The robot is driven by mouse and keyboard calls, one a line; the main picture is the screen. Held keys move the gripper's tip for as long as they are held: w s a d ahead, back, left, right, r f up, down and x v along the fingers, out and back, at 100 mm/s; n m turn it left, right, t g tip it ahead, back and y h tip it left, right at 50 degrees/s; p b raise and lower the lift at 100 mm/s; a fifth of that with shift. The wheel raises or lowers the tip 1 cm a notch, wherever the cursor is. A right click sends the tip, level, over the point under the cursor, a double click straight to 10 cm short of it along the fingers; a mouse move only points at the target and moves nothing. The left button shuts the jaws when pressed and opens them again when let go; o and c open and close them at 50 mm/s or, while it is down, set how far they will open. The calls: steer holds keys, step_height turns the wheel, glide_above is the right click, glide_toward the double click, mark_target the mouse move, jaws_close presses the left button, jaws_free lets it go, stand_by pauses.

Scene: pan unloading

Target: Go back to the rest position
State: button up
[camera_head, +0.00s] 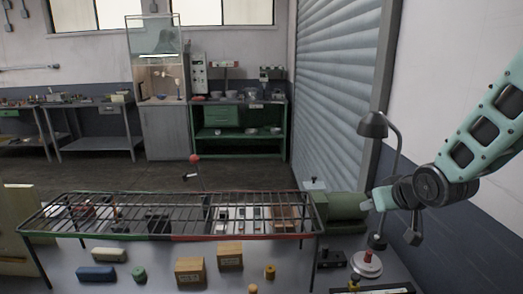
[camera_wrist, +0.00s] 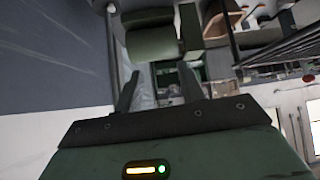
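My gripper (camera_wrist: 160,75) shows in the wrist view with its two dark fingers apart and nothing held between them. In the head view my gripper (camera_head: 369,204) is at the end of the teal arm at the right, raised and pointing left. It is close to a green rounded machine body (camera_head: 342,207) in that picture; I cannot tell whether they touch. The green body (camera_wrist: 151,44) also shows beyond the fingertips in the wrist view.
A wire rack (camera_head: 135,235) stands over the table at the front left. Wooden boxes (camera_head: 190,271) and small blocks lie below it. A desk lamp (camera_head: 373,126) stands beside my arm. A grey shutter (camera_head: 338,90) is behind. The floor (camera_head: 110,175) beyond is open.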

steer(key=s+d+f+m+g+h, duration=0.2)
steer(key=s+g, duration=0.5)
steer(key=s, duration=1.1)
steer(key=s+a+r+n+g, duration=0.1)
steer(key=s+a+n, duration=0.3)
steer(key=s+a, duration=0.2)
steer(key=s+a+r+n+g+y, duration=0.1)
steer(key=s+a+n, duration=0.3)
steer(key=s+a, duration=0.3)
steer(key=a, duration=0.4)
steer(key=shift+a+y, duration=0.2)
steer(key=shift+y, duration=0.1)
